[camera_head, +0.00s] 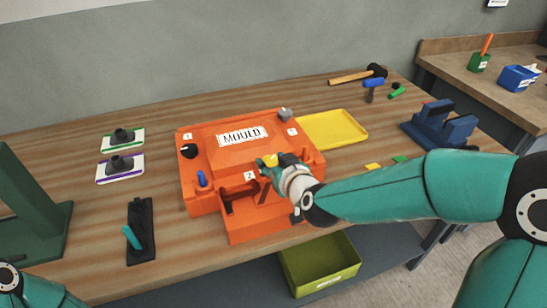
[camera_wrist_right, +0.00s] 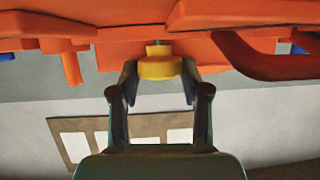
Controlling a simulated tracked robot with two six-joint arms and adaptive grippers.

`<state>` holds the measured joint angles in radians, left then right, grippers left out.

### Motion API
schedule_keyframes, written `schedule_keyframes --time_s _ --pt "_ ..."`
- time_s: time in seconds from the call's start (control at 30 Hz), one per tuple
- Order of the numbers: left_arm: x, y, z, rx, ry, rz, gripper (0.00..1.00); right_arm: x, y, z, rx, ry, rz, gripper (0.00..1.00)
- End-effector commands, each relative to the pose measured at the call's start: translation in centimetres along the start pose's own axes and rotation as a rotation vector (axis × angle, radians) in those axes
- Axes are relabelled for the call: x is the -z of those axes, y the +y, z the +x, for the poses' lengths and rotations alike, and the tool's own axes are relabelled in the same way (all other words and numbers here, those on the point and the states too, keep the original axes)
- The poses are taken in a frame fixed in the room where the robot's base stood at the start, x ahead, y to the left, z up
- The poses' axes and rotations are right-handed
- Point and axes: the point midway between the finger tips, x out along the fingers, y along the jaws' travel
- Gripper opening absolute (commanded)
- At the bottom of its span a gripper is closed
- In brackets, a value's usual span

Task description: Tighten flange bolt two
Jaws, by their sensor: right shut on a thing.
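The orange mould (camera_head: 222,158) sits on the wooden bench, with a white MOULD label on top. A yellow bolt head (camera_head: 271,159) is at its right front part, near a small label reading 2 (camera_head: 250,176). My right gripper (camera_head: 270,168) reaches it from the right. In the right wrist view my right gripper (camera_wrist_right: 158,88) is shut on the yellow bolt head (camera_wrist_right: 159,67), a finger at each side. A short grey shank shows between the bolt head and the orange mould (camera_wrist_right: 110,35). My left gripper is out of view.
Other mould corners carry a black knob (camera_head: 188,151), a blue knob (camera_head: 201,179) and a grey knob (camera_head: 285,114). A yellow tray (camera_head: 345,137) lies behind right, a hammer (camera_head: 352,77) farther back. A green bin (camera_head: 320,268) stands below the bench front.

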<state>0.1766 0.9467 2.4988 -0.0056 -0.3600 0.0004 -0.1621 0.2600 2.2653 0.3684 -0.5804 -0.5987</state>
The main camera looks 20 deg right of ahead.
Motion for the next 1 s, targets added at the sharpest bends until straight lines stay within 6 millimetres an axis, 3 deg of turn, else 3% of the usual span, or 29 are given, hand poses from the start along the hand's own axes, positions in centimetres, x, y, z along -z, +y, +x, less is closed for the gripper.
schedule_keyframes --time_s 0.1,0.4,0.43,0.57,1.0 --pt "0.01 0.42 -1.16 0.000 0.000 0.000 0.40 0.28 -0.21 -0.16 -0.039 -0.003 0.011 0.12" --pt "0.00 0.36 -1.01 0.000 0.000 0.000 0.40 0.03 -0.11 -0.08 -0.053 -0.001 0.012 0.12" --pt "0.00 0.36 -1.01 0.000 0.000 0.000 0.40 0.03 -0.13 -0.07 -0.052 -0.001 0.012 0.48" --pt "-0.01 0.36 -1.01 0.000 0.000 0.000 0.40 0.03 -0.13 -0.07 -0.052 -0.002 0.012 0.70" --pt "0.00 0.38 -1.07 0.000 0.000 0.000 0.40 0.07 -0.16 -0.67 -0.051 -0.001 0.013 0.71"
